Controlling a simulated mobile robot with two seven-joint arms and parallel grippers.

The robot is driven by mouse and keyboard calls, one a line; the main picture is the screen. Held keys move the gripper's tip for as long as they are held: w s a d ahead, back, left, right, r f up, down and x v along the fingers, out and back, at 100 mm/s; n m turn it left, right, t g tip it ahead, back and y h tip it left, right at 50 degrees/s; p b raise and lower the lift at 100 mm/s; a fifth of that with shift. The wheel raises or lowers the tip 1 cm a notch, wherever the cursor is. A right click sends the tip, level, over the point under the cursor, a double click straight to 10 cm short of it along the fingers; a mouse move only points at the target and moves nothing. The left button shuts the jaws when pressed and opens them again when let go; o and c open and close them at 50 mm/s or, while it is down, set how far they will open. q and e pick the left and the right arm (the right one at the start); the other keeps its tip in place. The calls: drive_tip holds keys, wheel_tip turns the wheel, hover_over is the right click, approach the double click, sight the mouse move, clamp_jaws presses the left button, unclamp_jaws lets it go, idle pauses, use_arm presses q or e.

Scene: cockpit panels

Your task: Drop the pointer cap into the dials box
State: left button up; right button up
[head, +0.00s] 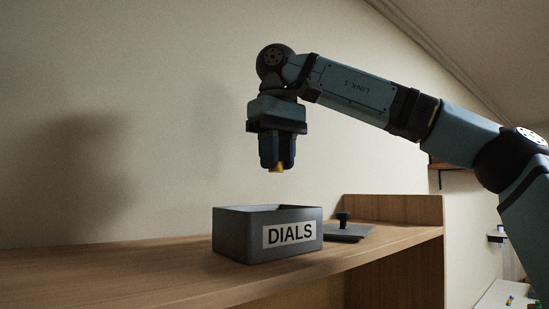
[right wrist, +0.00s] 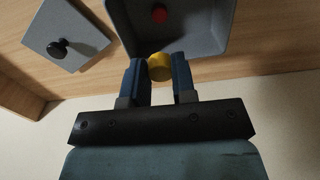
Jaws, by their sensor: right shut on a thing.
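My right gripper (head: 277,167) points straight down and is shut on a small yellow cap (head: 277,169). The cap also shows between the fingers in the right wrist view (right wrist: 160,67). The grey dials box (head: 228,236), labelled DIALS, stands open on the wooden shelf. The gripper and cap are above the box, apart from it. In the right wrist view the box (right wrist: 205,60) lies beyond the fingertips, with a red round piece (right wrist: 159,14) inside. My left gripper is not in view.
A grey lid (head: 345,234) with a dark knob lies on the wooden shelf (head: 120,275), behind and right of the box. A raised wooden edge (head: 400,208) stands at the shelf's right end. The shelf left of the box is clear.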

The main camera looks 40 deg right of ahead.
drive_tip(key=shift+s+f, duration=0.35)
drive_tip(key=shift+f, duration=0.2)
wheel_tip(320, 180, down, 4)
drive_tip(key=shift+w+f, duration=0.1)
drive_tip(key=shift+f, duration=0.2)
drive_tip(key=o, duration=1)
wheel_tip(320, 180, up, 12)
drive_tip(key=shift+f, duration=0.25)
drive_tip(key=shift+r, duration=1.15)
